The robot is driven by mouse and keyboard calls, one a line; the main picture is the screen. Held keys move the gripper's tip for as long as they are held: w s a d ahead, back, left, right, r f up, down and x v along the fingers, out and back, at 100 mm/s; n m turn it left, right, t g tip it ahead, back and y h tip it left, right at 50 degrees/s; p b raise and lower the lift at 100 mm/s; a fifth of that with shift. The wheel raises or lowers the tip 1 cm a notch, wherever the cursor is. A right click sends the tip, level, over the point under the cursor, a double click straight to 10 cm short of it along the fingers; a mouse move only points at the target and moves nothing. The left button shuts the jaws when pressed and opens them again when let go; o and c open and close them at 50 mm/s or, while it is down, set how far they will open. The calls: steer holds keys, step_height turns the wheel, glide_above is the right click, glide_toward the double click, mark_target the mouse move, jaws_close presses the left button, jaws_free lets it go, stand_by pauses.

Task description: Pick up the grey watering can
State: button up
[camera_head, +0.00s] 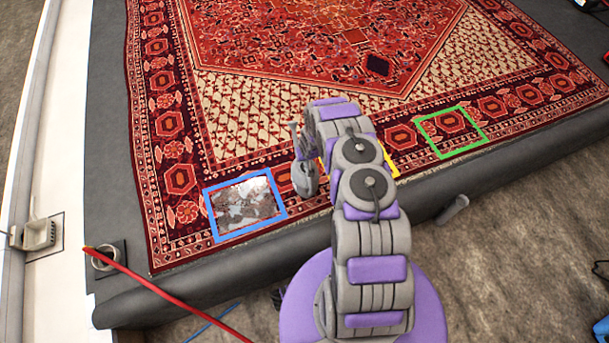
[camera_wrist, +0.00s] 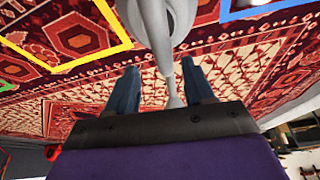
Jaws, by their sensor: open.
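The grey watering can (camera_head: 305,180) stands on the red patterned rug (camera_head: 265,120), just left of my arm in the head view. In the wrist view the can (camera_wrist: 150,22) is at the top centre. A slim grey part of it reaches down between my fingers. My gripper (camera_wrist: 160,66) is open, with one dark blue finger on each side of that part. In the head view my arm hides the gripper's fingers.
A blue frame (camera_head: 210,217) surrounds a whitish patch on the rug. A yellow frame (camera_head: 393,166) is partly behind my arm; a green frame (camera_head: 462,148) lies right. A red pole (camera_head: 165,295) crosses the lower left. A grey cylinder (camera_head: 453,209) is at the platform's front edge.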

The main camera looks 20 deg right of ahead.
steer(key=shift+s+a+b+x, duration=0.15)
steer(key=shift+b+x, duration=0.45)
steer(key=shift+x, duration=0.9)
steer(key=shift+s+a+b+x, duration=0.15)
steer(key=shift+b+x, duration=0.4)
steer(key=shift+x, duration=0.9)
steer(key=shift+w+f, duration=0.35)
steer(key=shift+f, duration=0.05)
jaws_close()
